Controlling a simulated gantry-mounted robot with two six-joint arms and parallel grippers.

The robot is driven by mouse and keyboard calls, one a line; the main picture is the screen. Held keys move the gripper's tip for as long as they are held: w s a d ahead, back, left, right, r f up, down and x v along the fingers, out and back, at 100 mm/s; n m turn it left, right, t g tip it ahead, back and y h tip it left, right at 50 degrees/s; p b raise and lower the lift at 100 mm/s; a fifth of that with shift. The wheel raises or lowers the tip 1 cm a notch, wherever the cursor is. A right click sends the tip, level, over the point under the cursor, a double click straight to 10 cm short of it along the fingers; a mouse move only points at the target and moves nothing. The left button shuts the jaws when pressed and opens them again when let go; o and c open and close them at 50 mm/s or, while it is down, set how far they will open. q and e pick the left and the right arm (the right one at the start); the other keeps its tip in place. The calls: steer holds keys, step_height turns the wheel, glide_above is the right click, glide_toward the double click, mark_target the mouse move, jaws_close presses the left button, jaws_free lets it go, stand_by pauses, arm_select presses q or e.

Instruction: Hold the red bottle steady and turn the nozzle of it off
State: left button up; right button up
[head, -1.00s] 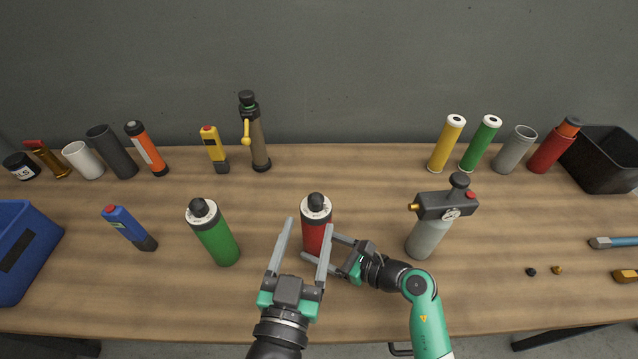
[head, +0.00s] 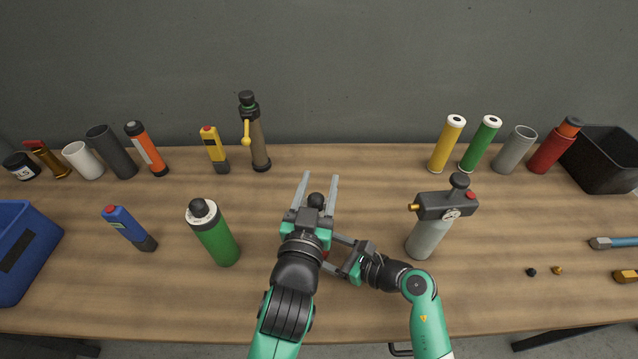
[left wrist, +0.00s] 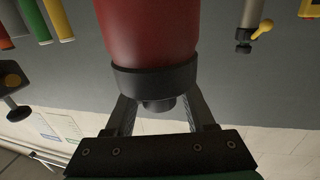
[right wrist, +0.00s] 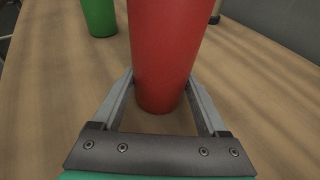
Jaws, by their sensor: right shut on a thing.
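The red bottle (head: 325,254) stands on the bench, mostly hidden behind my left gripper in the head view. It fills the upper middle of the left wrist view (left wrist: 150,35). Its black nozzle (head: 316,200) shows between the fingers of my left gripper (head: 319,178), which is open around it with gaps on both sides. My right gripper (head: 332,252) is shut on the red bottle's body, low down from the right. The right wrist view shows the bottle (right wrist: 165,50) between the two fingers. Whether the left fingers touch the bottle's collar is unclear.
A green bottle (head: 217,238) stands to the left and a grey cylinder with a gauge head (head: 430,232) to the right. Several tubes and tools line the back. A blue bin (head: 22,250) sits at the left edge, a black bin (head: 605,160) at the right.

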arm_select(q)
jaws_close()
steer(key=shift+f+h, duration=0.1)
steer(key=shift+h, duration=0.2)
steer(key=m+g+h, duration=0.1)
steer(key=m+h, duration=0.1)
steer(key=m+g+h, duration=0.1)
steer(key=m+h, duration=0.1)
steer(key=h, duration=0.1)
steer(key=shift+s+d+g, duration=0.1)
steer(key=shift+d+g, duration=0.2)
steer(key=shift+d, duration=0.1)
steer(key=shift+s+d+f+m+g+h, duration=0.1)
steer(key=shift+s+d+m+g+h, duration=0.15)
steer(key=shift+m+g+h, duration=0.7)
steer(key=shift+s+d+m+g+h, duration=0.1)
steer(key=shift+d+m+g+h, duration=0.1)
steer(key=shift+m+g+h, duration=0.7)
steer(key=shift+h, duration=0.35)
steer(key=shift+o, duration=1.1)
jaws_free()
steer(key=shift+s, duration=0.1)
steer(key=shift+o, duration=0.5)
